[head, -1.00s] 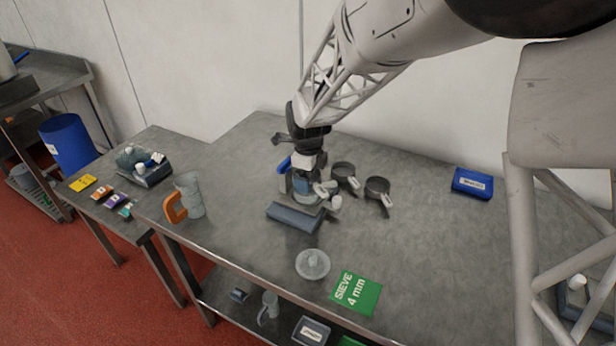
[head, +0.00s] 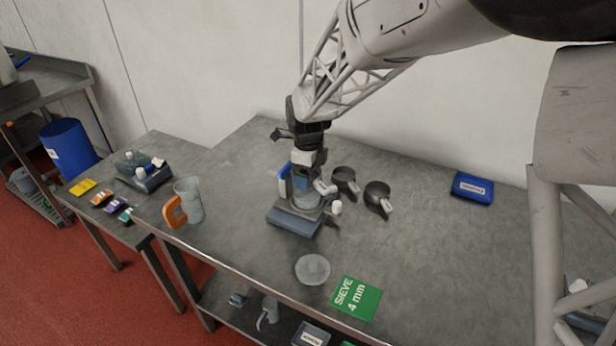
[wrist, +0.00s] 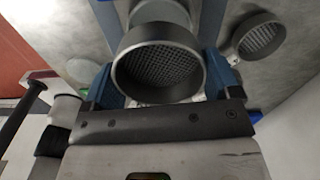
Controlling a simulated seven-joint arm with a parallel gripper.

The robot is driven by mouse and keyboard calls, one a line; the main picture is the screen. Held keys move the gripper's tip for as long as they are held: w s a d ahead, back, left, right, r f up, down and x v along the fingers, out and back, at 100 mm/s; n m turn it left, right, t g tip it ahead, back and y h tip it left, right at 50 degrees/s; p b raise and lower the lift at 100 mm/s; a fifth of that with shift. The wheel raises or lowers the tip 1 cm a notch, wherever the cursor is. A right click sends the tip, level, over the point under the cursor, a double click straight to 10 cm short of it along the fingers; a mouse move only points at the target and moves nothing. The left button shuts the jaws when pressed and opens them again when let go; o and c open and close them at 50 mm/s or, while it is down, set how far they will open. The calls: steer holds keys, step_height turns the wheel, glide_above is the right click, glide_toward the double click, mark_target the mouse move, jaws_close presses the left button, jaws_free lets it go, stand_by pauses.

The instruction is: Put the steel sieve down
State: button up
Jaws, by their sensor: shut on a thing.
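The steel sieve (wrist: 158,65) is a round, grey, deep-rimmed cup with a mesh bottom. In the wrist view it sits between the blue fingers of my gripper (wrist: 160,84), which is shut on it. In the head view my gripper (head: 307,188) points down over the table, just behind a blue-grey block-like unit (head: 294,221). The sieve is mostly hidden there by the gripper, and I cannot tell whether it touches what is below. A green card reading "SIEVE 4 mm" (head: 356,298) lies near the table's front edge.
Two similar handled sieves (head: 345,180) (head: 378,196) stand close to the right of my gripper. A clear round lid-like disc (head: 313,269) lies left of the card. A jug with an orange handle (head: 187,202) stands left.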

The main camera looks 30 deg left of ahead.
steer(key=shift+r, duration=0.35)
steer(key=shift+d, duration=0.15)
stand_by(0.3)
steer(key=shift+w+d, duration=0.15)
steer(key=shift+d, duration=0.1)
steer(key=w+d+f, duration=0.1)
steer(key=w+d, duration=0.1)
steer(key=d, duration=0.7)
steer(key=w+d+f+m, duration=0.1)
steer(key=w+d+f, duration=0.1)
steer(key=d, duration=0.6)
steer(key=shift+d+f+m, duration=0.25)
steer(key=shift+d+m, duration=0.05)
steer(key=shift+d, duration=0.05)
steer(key=shift+m, duration=0.7)
steer(key=d+f, duration=0.1)
steer(key=d, duration=0.8)
steer(key=d+f, duration=0.1)
steer(key=d, duration=0.3)
steer(key=shift+s+d+f, duration=0.25)
steer(key=shift+d+f, duration=0.05)
steer(key=shift+d, duration=0.05)
steer(key=shift+s+d+f, duration=0.1)
steer(key=shift+d+f, duration=0.05)
steer(key=shift+d, duration=0.45)
